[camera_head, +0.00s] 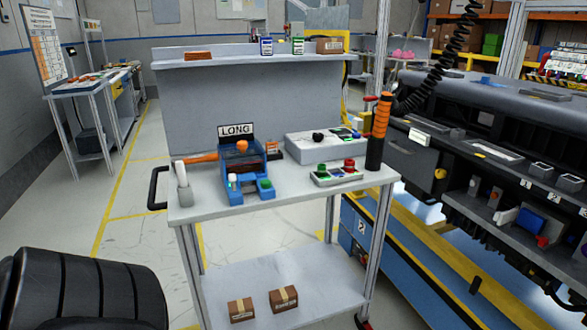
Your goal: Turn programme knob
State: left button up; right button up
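A knob-like orange part (242,146) sits on a blue device (248,176) on the cart's top, below a sign reading LONG (236,130). A light grey box (300,150) behind it to the right carries a small black knob (318,137) and small coloured parts. A flat panel (322,180) in front of that box has green and red buttons. I cannot tell which of these is the programme knob, and any pointer marks are too small to read. Neither of my grippers is in view.
The grey cart (200,212) has a black handle (157,187) at left and two brown boxes (283,298) on its lower shelf. An orange-and-black upright tool (378,132) stands at its right corner. The large dashboard module (480,140) is close at right. Free floor lies left of the cart.

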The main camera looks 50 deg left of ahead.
aim_at(317, 137)
jog(key=u, duration=1.35)
